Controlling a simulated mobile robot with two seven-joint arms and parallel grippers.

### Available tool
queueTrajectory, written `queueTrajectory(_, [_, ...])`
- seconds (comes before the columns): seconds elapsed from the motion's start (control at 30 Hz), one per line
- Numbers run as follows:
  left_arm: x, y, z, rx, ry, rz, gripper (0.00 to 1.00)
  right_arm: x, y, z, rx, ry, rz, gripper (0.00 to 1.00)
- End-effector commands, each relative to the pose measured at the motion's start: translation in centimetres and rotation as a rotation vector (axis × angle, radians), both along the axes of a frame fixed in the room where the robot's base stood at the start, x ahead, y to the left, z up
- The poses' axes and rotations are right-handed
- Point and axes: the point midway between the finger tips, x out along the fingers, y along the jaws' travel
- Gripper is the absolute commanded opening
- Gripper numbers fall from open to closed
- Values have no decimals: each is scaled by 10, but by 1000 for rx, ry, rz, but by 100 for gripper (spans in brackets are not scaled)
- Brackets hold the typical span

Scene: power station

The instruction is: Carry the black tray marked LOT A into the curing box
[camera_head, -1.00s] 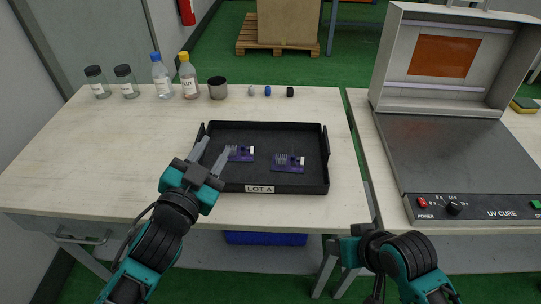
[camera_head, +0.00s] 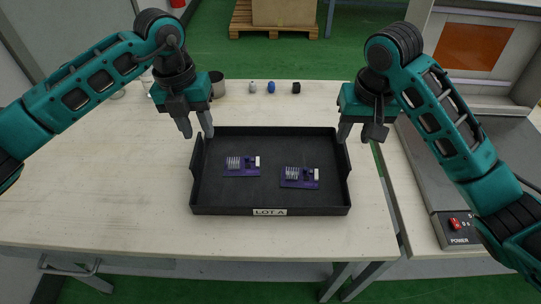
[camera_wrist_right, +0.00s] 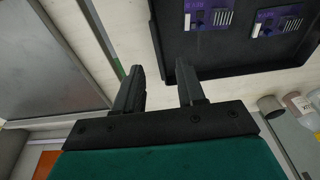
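The black tray (camera_head: 215,204) marked LOT A lies flat on the pale table and holds two purple circuit boards (camera_head: 241,166) (camera_head: 299,178). My left gripper (camera_head: 197,132) is open and empty at the tray's far left corner, near the left wall. My right gripper (camera_head: 354,137) is open and empty at the far right corner. The curing box (camera_head: 465,45) stands at right, lid raised, partly hidden by my right arm.
A metal cup (camera_head: 217,84) and several small items, including a blue one (camera_head: 271,87), stand along the table's back edge. My left arm hides most bottles there. A narrow gap separates table and curing box bench. The table's left side is clear.

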Motion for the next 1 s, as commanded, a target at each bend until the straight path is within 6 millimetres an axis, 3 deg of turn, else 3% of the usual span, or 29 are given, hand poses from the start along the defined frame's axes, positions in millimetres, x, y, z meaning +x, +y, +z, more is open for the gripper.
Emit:
queueTrajectory(0.13, [6, 21, 7, 95, -7, 37, 36, 2, -3, 6, -12, 8, -12, 39])
queueTrajectory(0.57, [6, 22, -1, 98, -4, 37, 36, 3, -3, -2, -13, 10, -13, 39])
queueTrajectory(1.0, [5, 21, -80, 96, -2, 36, 36, 14, -4, -80, -13, 12, -12, 39])
